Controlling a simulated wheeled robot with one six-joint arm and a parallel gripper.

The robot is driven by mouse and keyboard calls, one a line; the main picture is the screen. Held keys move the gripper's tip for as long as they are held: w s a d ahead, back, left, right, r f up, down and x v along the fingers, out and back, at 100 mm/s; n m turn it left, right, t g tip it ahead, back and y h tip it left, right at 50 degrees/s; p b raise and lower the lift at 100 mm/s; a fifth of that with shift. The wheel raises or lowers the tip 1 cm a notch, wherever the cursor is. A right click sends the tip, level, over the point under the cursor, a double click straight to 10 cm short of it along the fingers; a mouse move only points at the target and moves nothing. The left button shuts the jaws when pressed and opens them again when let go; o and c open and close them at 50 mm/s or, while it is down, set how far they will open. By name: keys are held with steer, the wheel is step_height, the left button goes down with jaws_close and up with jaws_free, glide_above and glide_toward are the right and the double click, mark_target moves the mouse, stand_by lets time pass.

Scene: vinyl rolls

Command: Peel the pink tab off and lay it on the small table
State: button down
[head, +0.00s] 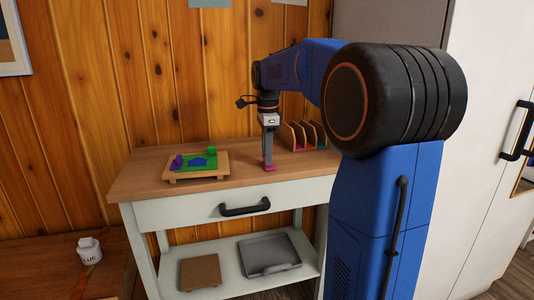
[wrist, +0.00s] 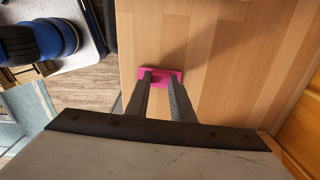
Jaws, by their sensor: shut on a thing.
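The pink tab (head: 270,170) is at my fingertips, low over the wooden top of the white table (head: 245,180), near its front edge. In the wrist view the pink tab (wrist: 174,72) sits between the two finger ends, flat-side up. My gripper (wrist: 160,78) is shut on it and points straight down. In the head view my gripper (head: 269,163) stands right of the low wooden board. I cannot tell whether the tab touches the tabletop.
The low wooden board (head: 224,172) carries a green sheet, a blue shape and green and purple rolls. A wooden rack (head: 310,136) stands behind my gripper. A grey tray (head: 268,254) and brown board (head: 199,272) lie on the lower shelf. A white glue pot (head: 89,251) stands left.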

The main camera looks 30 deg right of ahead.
steer(key=shift+f, duration=0.15)
stand_by(0.3)
steer(key=shift+c, duration=1.3)
jaws_free()
step_height(320, 180, up, 9)
steer(key=shift+s, duration=0.15)
stand_by(0.9)
steer(key=shift+a, duration=0.15)
stand_by(0.4)
